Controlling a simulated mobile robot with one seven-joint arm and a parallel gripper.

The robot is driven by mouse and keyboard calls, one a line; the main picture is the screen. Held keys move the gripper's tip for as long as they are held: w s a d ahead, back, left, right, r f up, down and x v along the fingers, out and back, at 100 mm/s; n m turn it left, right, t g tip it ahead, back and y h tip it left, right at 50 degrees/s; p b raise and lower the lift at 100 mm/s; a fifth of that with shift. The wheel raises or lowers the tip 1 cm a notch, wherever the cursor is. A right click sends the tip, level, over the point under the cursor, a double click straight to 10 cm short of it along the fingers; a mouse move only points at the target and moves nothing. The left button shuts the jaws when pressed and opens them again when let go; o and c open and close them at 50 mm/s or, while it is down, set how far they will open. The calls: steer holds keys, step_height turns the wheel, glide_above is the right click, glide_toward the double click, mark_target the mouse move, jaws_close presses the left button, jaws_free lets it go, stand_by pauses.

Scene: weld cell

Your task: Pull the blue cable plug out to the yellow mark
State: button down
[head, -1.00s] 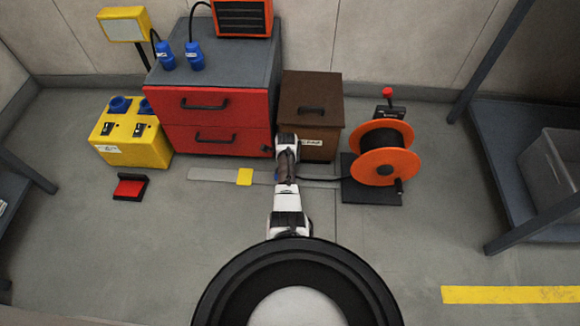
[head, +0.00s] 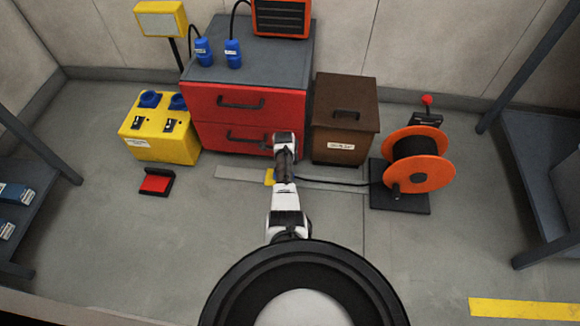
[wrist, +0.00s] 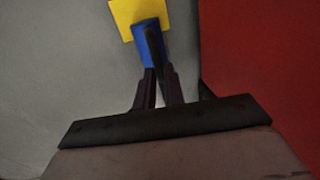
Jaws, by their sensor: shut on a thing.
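In the wrist view, my gripper (wrist: 157,88) is shut on a blue plug (wrist: 148,45). The plug's far end overlaps the near edge of the yellow mark (wrist: 138,12). In the head view, my arm covers the plug and my fingertips. The yellow mark (head: 269,177) shows just left of my arm, on a grey strip (head: 235,173) on the floor. A black cable (head: 345,183) runs from beside my arm to the orange reel (head: 433,172) on the right.
A red cabinet (head: 222,138) stands behind the strip, with two other blue plugs on top. A brown box (head: 343,115) is behind the cable. A yellow socket box (head: 160,132) and a red pedal (head: 155,183) are at left. Floor at front left is clear.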

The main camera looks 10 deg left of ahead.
steer(key=shift+a, duration=0.2)
steer(key=c, duration=1.5)
jaws_free()
steer(key=shift+r, duration=0.15)
steer(key=s+r+p, duration=0.1)
steer(key=r+p, duration=0.3)
steer(key=p, duration=0.1)
steer(key=r+p, duration=0.5)
steer(key=s+r+p, duration=0.1)
steer(key=r+p, duration=0.3)
steer(key=p, duration=0.1)
steer(key=shift+s+r, duration=0.15)
steer(key=shift+s, duration=0.2)
